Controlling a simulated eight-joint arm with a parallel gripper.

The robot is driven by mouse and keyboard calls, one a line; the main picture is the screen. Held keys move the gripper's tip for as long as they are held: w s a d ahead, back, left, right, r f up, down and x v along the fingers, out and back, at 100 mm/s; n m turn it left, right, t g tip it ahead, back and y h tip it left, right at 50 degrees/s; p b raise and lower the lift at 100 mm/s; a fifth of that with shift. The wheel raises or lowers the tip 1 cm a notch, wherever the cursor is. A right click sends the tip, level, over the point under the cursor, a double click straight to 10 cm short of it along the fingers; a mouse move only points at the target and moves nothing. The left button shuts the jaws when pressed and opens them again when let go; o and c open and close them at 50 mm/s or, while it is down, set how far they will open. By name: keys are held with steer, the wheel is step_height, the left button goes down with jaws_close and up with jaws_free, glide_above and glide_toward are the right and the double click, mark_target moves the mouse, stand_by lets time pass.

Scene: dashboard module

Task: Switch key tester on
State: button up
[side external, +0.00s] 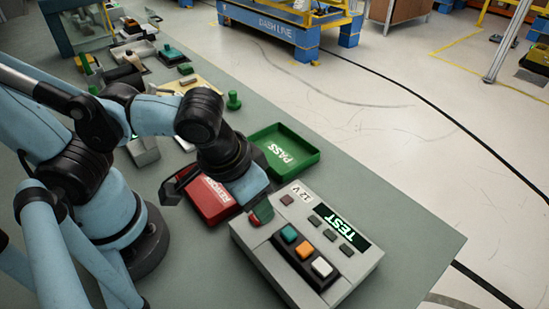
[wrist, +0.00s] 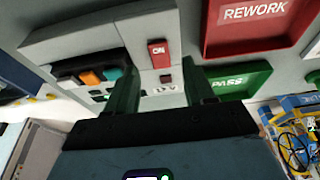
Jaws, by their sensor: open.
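The key tester (side external: 270,243) is a grey box at the front of the bench, with a "12V" label, a lit green "TEST" display (side external: 341,226) and teal, orange and white buttons (side external: 305,251).
A red "REWORK" tray (side external: 208,203) lies just left of the tester, partly under my gripper. A green "PASS" tray (side external: 284,150) lies behind. Several small parts and a green knob (side external: 233,101) are farther back. The bench is clear right of the tester.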

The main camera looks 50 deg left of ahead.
steer(key=v, duration=0.9)
steer(key=shift+f, duration=0.1)
stand_by(0.3)
steer(key=w+a+f+t, duration=0.2)
steer(key=w+a+t, duration=0.1)
steer(key=w+a, duration=0.8)
steer(key=shift+a+f+t, duration=0.25)
steer(key=shift+a+t, duration=0.15)
steer(key=shift+a, duration=0.65)
